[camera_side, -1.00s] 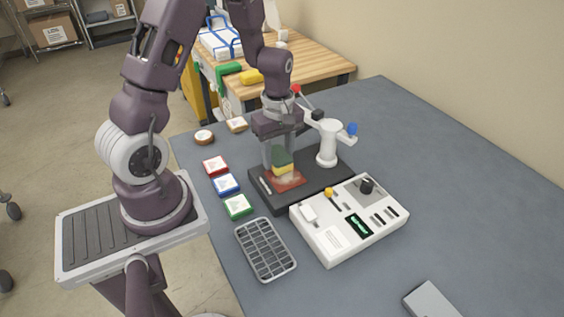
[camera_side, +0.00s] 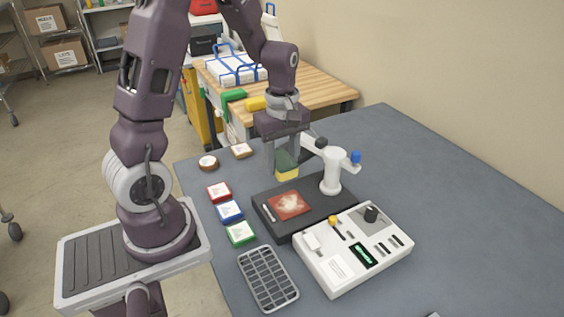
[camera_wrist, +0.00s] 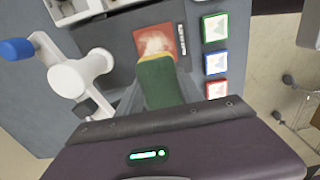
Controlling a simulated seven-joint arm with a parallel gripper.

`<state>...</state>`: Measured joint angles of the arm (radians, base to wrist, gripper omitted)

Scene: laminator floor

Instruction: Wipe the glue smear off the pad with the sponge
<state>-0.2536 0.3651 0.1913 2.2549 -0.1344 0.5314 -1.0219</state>
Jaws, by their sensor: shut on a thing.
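My gripper (camera_side: 285,156) is shut on the sponge (camera_side: 287,173), which is green above and yellow below. The sponge is behind the red pad (camera_side: 275,210), over the rear part of the dark base plate, and looks raised off it. A pale, whitish glue smear (camera_side: 290,202) spreads over the middle of the pad. The smear (camera_wrist: 155,43) shows there as a pale patch; the sponge may hide a little of the pad's near edge.
A white post with a blue knob (camera_side: 355,157) stands on the dark base plate (camera_side: 317,213), close right of my gripper. A white control box (camera_side: 350,262) is in front. Red, blue and green labelled blocks (camera_side: 229,211) and a grey grid tray (camera_side: 268,279) lie left. The table's right side is clear.

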